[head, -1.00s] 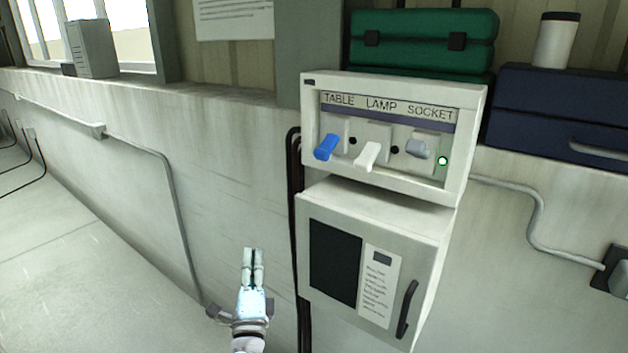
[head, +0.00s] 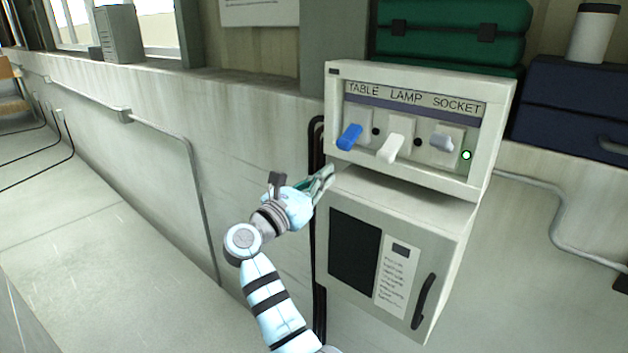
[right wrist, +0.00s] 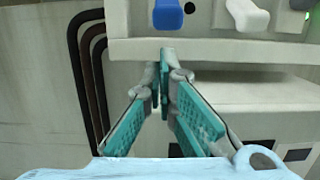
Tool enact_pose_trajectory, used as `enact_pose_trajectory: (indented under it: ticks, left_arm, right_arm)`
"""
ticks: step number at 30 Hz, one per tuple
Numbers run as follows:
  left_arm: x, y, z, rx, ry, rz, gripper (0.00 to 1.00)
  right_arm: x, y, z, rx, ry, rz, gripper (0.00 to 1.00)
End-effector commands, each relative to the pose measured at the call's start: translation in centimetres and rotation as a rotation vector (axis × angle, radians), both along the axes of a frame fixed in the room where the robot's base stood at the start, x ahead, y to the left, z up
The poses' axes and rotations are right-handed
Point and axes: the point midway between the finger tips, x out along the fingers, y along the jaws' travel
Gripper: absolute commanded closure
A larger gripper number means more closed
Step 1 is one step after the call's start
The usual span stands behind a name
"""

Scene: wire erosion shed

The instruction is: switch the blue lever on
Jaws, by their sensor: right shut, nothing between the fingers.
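The blue lever (head: 349,137) sits at the left end of the switch panel (head: 498,110), under the word TABLE, and sticks out tilted downward. The small indicator (head: 376,131) beside it is dark. My right gripper (head: 328,173) is just below and left of the blue lever, apart from it. Its fingers are shut with nothing between them. In the right wrist view the shut fingertips (right wrist: 165,55) lie below the blue lever (right wrist: 168,14), in front of the panel's lower edge. The upper part of the lever is cut off there. My left gripper is out of view.
A white lever (head: 391,149) tilts down under LAMP; a grey lever (head: 441,142) under SOCKET has a lit green indicator (head: 466,155). A cabinet (head: 400,213) juts out below the panel. Black cables (head: 317,235) run down its left side. The floor at left is clear.

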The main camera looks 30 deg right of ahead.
Motion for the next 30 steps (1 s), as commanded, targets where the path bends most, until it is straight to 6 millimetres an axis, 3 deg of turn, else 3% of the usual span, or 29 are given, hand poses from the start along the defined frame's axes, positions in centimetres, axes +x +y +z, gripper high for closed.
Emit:
enact_pose_trajectory:
  ticks: [3, 9, 22, 30]
  left_arm:
    - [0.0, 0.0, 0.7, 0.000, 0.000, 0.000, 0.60]
    - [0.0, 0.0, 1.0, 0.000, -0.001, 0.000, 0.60]
    - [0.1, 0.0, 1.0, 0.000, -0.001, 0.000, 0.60]
    - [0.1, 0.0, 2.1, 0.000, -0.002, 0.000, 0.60]
  right_arm:
    - [0.6, -2.1, 0.7, -0.002, 0.000, -0.002, 1.00]
    - [1.3, -4.2, 0.9, 0.000, 0.001, 0.000, 1.00]
    - [1.4, -4.5, 0.9, 0.002, 0.002, 0.000, 1.00]
    - [1.3, -4.2, 1.4, 0.043, 0.013, 0.001, 1.00]
